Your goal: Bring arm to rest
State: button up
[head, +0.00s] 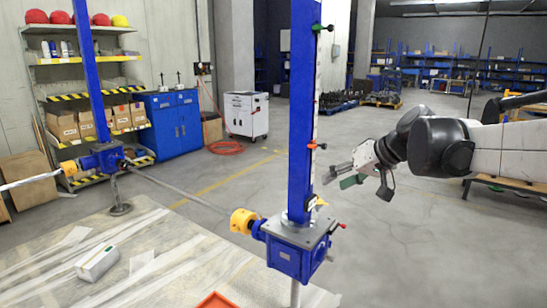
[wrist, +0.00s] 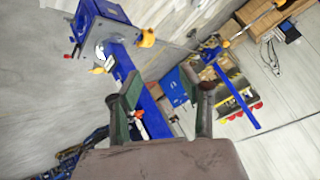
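My arm reaches in from the right in the head view. My gripper (head: 336,178) is at its end, just right of the near screw jack's tall blue column (head: 301,110) and above its blue gearbox (head: 297,252). In the wrist view my gripper (wrist: 166,90) has its two green-padded fingers well apart, with nothing held between them. The near jack's column (wrist: 152,105) shows behind the fingers, and its gearbox (wrist: 98,22) is at upper left. Whether a finger touches the column I cannot tell. A far screw jack (head: 103,157) stands at left.
A shaft (head: 180,190) with yellow couplings links the jacks. Small red (head: 317,146) and green (head: 320,27) fittings stick out from the near column. A blue cabinet (head: 172,122), a shelf rack (head: 84,58) and a white cart (head: 246,114) stand behind. The floor right of the near jack is clear.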

jog(key=s+d+f+h, duration=0.1)
jog(key=s+f, duration=0.3)
jog(key=s, duration=0.5)
jog(key=s+d+f+m+h, duration=0.1)
jog(key=s+f+h, duration=0.2)
jog(key=s, duration=0.7)
jog(key=s+d+f+m+h, duration=0.1)
jog(key=s+f+h, duration=0.1)
jog(key=s+f, duration=0.4)
jog(key=s, duration=0.3)
jog(key=shift+s+d+h, duration=0.3)
jog(key=shift+s+d, duration=0.1)
